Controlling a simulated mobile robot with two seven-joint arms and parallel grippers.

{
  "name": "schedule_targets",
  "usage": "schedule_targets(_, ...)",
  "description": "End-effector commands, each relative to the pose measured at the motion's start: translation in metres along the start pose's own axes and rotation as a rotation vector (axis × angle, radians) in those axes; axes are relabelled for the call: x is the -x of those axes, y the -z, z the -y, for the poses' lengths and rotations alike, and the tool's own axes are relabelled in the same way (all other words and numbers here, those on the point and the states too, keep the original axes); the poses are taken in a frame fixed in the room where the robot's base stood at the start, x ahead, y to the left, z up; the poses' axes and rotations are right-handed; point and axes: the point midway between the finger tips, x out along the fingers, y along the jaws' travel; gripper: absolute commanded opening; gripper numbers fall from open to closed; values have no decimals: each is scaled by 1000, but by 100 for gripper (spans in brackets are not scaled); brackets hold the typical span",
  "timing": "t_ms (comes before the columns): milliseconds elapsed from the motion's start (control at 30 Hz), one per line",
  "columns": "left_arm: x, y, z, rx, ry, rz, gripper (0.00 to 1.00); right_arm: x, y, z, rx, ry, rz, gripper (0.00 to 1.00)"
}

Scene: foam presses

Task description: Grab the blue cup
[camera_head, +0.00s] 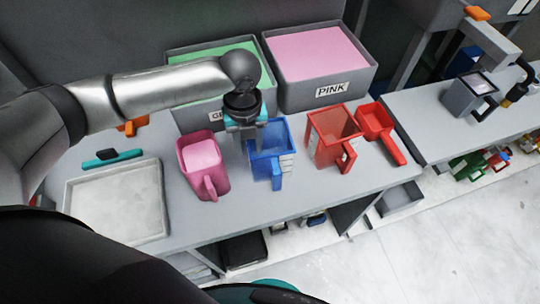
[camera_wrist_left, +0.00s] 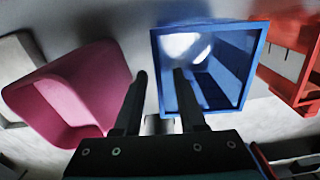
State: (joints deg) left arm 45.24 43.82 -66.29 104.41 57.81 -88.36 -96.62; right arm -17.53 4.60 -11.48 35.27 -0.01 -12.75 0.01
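The blue cup (camera_head: 279,167) is an open square cup standing on the grey bench, its handle toward the front. It also shows in the left wrist view (camera_wrist_left: 232,62), where I look into its empty-looking inside. My left gripper (camera_head: 248,146) points down at the cup's left side. In the left wrist view, the two fingers of that gripper (camera_wrist_left: 160,74) stand apart, one over the cup's opening and one outside its left edge. The left wall of the cup lies between them in the picture; I see no firm contact. My right gripper is not in view.
A pink cup (camera_head: 205,165) stands close on the left. A red cup (camera_head: 330,148) and a red scoop (camera_head: 377,127) stand on the right. Green and pink foam bins (camera_head: 320,92) stand behind. A pale tray (camera_head: 117,216) lies at the left.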

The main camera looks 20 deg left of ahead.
Motion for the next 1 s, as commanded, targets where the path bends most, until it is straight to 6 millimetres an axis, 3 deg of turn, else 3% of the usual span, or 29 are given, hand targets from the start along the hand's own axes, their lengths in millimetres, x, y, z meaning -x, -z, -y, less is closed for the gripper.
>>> schedule_targets(133,-10,2,0,-1,0,-2,40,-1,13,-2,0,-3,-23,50)
schedule_targets(433,-51,5,-1,0,-1,-1,40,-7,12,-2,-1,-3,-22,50)
schedule_targets(733,-56,5,-1,-2,0,0,40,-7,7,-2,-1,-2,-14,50)
schedule_targets(1000,-55,4,-1,-1,0,0,11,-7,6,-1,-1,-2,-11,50)
